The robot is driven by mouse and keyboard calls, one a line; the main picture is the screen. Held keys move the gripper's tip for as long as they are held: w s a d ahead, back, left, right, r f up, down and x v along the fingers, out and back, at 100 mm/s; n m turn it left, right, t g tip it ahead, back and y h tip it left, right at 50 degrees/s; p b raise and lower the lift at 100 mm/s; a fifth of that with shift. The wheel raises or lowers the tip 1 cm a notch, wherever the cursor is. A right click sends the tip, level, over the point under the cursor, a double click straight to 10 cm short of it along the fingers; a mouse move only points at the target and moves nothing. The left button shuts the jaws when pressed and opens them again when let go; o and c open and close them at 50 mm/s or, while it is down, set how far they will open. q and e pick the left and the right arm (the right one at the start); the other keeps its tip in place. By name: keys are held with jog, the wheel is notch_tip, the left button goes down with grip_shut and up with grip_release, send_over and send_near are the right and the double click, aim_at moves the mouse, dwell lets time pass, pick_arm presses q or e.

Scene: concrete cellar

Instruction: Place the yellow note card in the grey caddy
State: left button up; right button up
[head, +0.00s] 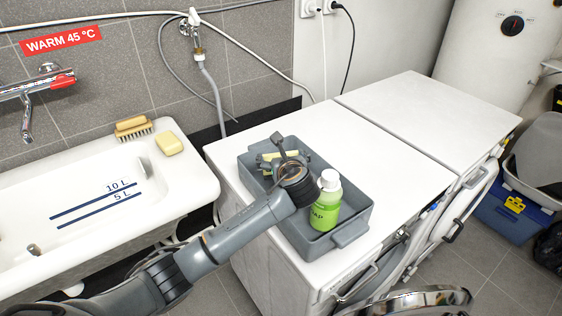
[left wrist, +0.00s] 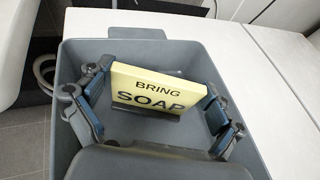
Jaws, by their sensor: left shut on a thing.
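The yellow note card (left wrist: 155,92), printed "BRING SOAP", stands nearly upright between the fingers of my left gripper (left wrist: 155,102) in the left wrist view. The gripper is shut on the card's two side edges. The grey caddy (left wrist: 72,60) surrounds card and fingers in that view. In the head view my left gripper (head: 277,160) is over the left part of the caddy (head: 352,232), and only a strip of the card (head: 293,154) shows. A dark grey piece shows behind and below the card; whether the card touches it or the caddy floor, I cannot tell. My right gripper is out of view.
A green soap bottle (head: 326,205) with a white cap stands in the caddy's right part, close to my left wrist. The caddy sits on a white machine top (head: 400,165) with free room to its right. A white sink (head: 185,180) with a brush (head: 132,128) and soap bar (head: 169,143) is left.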

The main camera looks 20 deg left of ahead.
pick_arm(q)
jog(key=shift+f, duration=0.75)
jog(key=o, duration=0.8)
jog(key=shift+f, duration=0.15)
jog(key=v, duration=0.7)
jog(key=shift+s+r, duration=0.2)
jog(key=shift+r, duration=0.1)
jog(key=shift+d, duration=0.1)
